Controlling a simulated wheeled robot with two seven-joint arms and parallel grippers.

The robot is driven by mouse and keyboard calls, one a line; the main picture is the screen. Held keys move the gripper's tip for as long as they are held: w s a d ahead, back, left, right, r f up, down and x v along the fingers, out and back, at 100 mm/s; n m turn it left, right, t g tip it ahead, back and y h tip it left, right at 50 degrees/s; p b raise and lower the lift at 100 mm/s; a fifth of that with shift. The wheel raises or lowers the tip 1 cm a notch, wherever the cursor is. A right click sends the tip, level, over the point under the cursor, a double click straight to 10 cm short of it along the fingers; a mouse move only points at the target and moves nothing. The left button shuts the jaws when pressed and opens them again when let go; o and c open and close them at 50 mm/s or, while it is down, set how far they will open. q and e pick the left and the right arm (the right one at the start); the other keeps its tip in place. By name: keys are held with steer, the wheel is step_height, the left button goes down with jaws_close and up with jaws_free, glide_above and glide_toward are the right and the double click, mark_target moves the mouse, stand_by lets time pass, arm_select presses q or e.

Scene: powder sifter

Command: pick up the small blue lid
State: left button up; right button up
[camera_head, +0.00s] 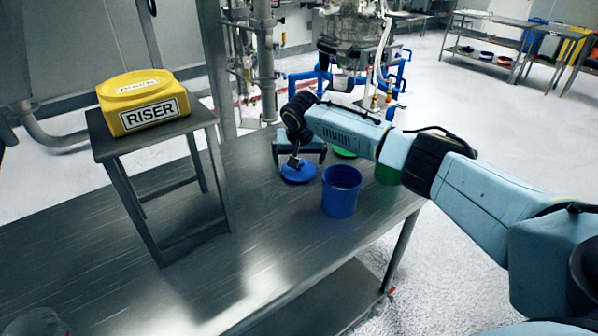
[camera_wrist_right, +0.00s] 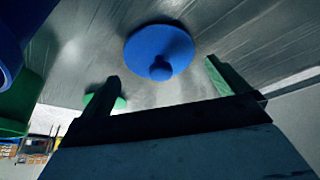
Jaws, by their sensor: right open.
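The small blue lid (camera_head: 298,174) is a round disc with a knob on top, lying on the metal table left of the blue bucket (camera_head: 341,198). In the right wrist view the lid (camera_wrist_right: 160,45) shows its knob towards me, between and beyond the fingers. My right gripper (camera_head: 294,162) is just above the lid and hides part of it. Its two fingers also show in the wrist view (camera_wrist_right: 162,88), wide apart with nothing between them. Whether they touch the lid cannot be told. My left gripper is not in view.
A green container (camera_head: 386,174) and a green lid (camera_head: 343,152) are partly hidden by my right arm. A yellow RISER block (camera_head: 143,101) sits on a small metal stand (camera_head: 176,130) at left.

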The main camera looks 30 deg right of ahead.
mark_target(299, 168)
steer(key=b+x, duration=0.1)
steer(key=x, duration=0.3)
steer(key=shift+f, duration=0.1)
steer(key=shift+d, duration=0.1)
steer(key=c, duration=0.6)
